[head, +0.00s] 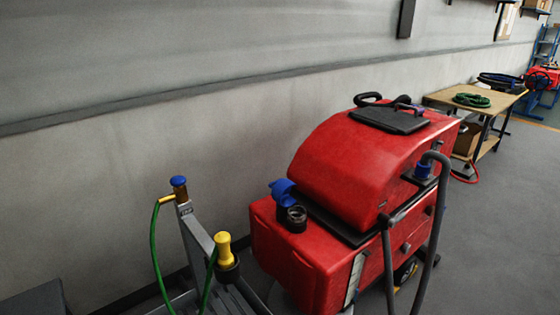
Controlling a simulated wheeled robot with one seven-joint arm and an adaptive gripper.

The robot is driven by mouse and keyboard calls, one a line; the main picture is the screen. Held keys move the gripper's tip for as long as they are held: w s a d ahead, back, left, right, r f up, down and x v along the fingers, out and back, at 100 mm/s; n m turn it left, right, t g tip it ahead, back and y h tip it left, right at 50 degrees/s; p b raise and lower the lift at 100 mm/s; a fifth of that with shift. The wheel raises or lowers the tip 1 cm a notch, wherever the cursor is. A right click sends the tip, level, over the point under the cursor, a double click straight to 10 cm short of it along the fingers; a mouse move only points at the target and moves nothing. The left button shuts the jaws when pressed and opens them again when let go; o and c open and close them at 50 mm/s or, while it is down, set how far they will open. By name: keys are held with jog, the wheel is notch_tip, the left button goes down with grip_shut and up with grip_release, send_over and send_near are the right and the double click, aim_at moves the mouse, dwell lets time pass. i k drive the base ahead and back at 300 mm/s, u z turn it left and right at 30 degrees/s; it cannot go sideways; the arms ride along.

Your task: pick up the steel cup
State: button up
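I cannot make out a steel cup in the head view. A red floor scrubber (345,168) stands in the middle, with a raised blue cap (283,191) beside a dark round filler opening (296,217) on its lower front part. My gripper is not in view, so its state and its distance from anything do not show.
A grey metal frame (196,243) with a green hose (154,250) and a yellow-handled part (223,248) stands at the lower left. A grey hose (388,265) hangs at the scrubber's right. A wooden-topped table (445,97) is behind. Grey floor (500,220) is clear at right.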

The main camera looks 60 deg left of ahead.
aim_at(296, 215)
jog(key=u, duration=1.25)
